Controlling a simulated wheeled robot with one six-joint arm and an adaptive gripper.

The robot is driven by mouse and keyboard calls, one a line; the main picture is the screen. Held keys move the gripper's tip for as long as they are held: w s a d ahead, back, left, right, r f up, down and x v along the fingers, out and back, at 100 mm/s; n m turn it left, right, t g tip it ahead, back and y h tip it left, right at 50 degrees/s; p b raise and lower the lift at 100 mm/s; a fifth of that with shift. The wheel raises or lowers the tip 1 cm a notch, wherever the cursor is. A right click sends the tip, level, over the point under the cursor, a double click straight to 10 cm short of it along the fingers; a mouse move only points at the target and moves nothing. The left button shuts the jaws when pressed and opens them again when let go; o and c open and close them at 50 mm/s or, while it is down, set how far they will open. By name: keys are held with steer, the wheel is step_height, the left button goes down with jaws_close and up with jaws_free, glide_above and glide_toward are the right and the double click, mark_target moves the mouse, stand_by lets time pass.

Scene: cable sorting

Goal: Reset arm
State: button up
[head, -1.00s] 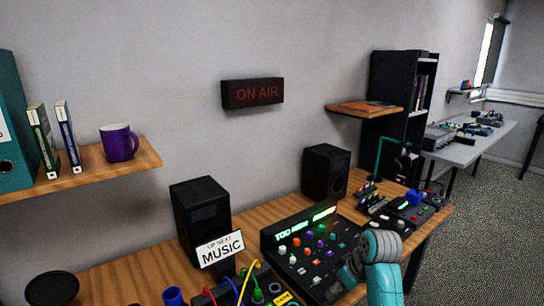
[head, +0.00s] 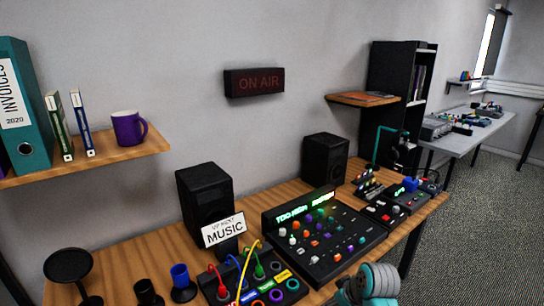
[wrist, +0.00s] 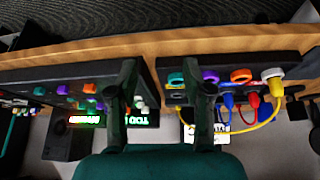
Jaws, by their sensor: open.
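My gripper (wrist: 167,78) is open and empty in the wrist view, its two dark fingers apart above the desk's front. The mixer (wrist: 60,88) lies under the left finger and the cable patch box (wrist: 230,72) under the right finger. In the head view, the teal and grey end of my arm (head: 370,284) is low at the bottom right, in front of the mixer (head: 330,240). The fingers are hidden there. Red, yellow and green cables are plugged into the patch box (head: 262,283).
On the wooden desk (head: 120,262) stand two black speakers (head: 205,205) (head: 325,158), a "MUSIC" sign (head: 225,230) and several cup-like holders (head: 182,282). A wall shelf (head: 110,158) holds binders and a purple mug (head: 128,128). Open floor (head: 480,230) lies to the right.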

steer(key=s+f+m+t, duration=0.2)
steer(key=s+f, duration=0.9)
steer(key=f, duration=0.1)
steer(key=s+f+m+t+h, duration=0.2)
steer(key=s+f+t, duration=0.1)
steer(key=s, duration=1.1)
steer(key=s+r+m+t, duration=0.1)
steer(key=s+r+t, duration=0.1)
steer(key=s+r, duration=0.7)
steer(key=s+r+m+t, duration=0.1)
steer(key=s+r+t, duration=0.2)
steer(key=s+r, duration=0.7)
steer(key=s, duration=0.6)
steer(key=shift+s+d+h, duration=0.2)
steer(key=shift+s+h, duration=0.1)
steer(key=shift+s, duration=0.1)
